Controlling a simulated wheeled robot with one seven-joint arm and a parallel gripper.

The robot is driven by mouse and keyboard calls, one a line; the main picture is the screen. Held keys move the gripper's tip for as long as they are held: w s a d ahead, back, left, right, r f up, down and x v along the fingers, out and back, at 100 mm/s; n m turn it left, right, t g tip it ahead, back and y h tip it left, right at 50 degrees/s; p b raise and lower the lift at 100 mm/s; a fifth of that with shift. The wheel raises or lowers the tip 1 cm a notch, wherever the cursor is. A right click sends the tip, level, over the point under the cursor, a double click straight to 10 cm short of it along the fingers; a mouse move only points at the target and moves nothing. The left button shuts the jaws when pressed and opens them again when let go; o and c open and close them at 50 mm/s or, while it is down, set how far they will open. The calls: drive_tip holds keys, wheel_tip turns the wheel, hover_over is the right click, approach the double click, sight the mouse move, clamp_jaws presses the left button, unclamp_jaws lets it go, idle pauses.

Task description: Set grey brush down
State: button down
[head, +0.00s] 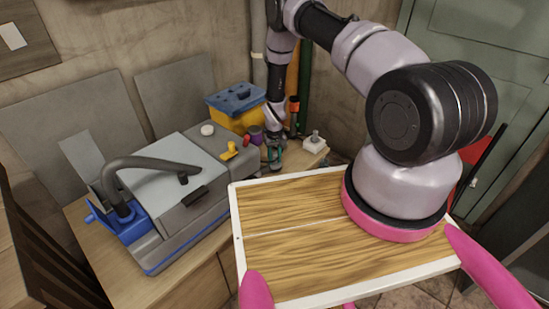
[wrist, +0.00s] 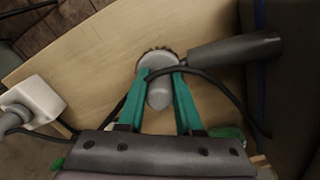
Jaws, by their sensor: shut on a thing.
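The grey brush (wrist: 159,93) shows in the wrist view as a pale grey knob with a round head and dark bristles around its far edge. My gripper (wrist: 161,78) has its teal fingers shut on it, one on each side. The brush is above or on the wooden ledge (wrist: 105,62); I cannot tell whether its bristles touch. In the head view my gripper (head: 273,158) is small, at the far end of the ledge (head: 105,252), and the brush is not clearly seen there.
A dark grey handle (wrist: 235,48) and a black cable lie close by the brush. A white socket block (wrist: 33,103) is at the left. In the head view, a grey machine (head: 165,195), a yellow box with blue lid (head: 232,105) and small coloured items crowd the ledge.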

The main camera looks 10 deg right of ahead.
drive_tip(key=shift+f, duration=0.65)
drive_tip(key=c, duration=0.5)
unclamp_jaws()
